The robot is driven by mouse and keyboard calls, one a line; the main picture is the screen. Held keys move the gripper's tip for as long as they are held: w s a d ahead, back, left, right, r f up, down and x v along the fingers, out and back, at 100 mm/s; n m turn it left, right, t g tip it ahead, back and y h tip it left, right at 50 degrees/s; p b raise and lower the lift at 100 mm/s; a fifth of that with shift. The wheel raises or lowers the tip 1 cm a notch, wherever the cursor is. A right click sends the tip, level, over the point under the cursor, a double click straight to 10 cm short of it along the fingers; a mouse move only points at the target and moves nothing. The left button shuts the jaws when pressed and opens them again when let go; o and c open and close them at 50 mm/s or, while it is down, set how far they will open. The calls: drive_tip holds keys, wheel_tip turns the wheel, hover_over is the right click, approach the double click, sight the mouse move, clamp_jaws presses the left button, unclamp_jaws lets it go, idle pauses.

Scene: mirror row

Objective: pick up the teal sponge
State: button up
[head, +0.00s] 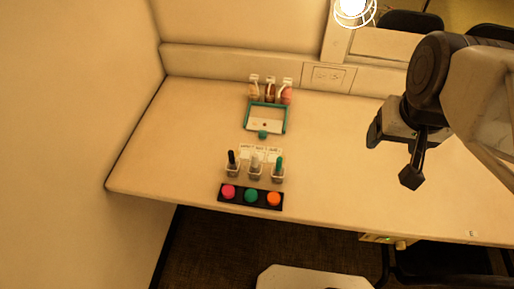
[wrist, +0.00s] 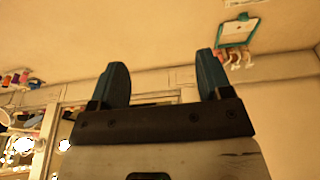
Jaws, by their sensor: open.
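Two teal pieces could be the sponge, and I cannot tell which. One is a small teal lump (head: 262,134) in front of the teal-framed stand. The other is a round teal piece (head: 251,196) between a pink and an orange one on a black tray (head: 223,200) near the table's front edge. Neither shows clearly in the wrist view. My gripper (head: 392,157) is open and empty over the right part of the table, well to the right of both. In the wrist view my gripper (wrist: 161,60) has its fingers spread with nothing between them.
Cups with upright brushes (head: 255,167) stand behind the black tray, near a printed card (head: 261,152). The teal-framed stand (head: 287,119) and several bottles (head: 270,90) are at the back. The wrist view also shows the stand (wrist: 237,30). The table's left part is bare.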

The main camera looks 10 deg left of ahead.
drive_tip(key=n+g, duration=0.3)
drive_tip(key=n, duration=0.5)
hover_over(251, 193)
wheel_tip(251, 193, down, 25)
drive_tip(key=shift+a, duration=0.1)
drive_tip(key=shift+f, duration=1.3)
drive_tip(key=shift+f, duration=2.6)
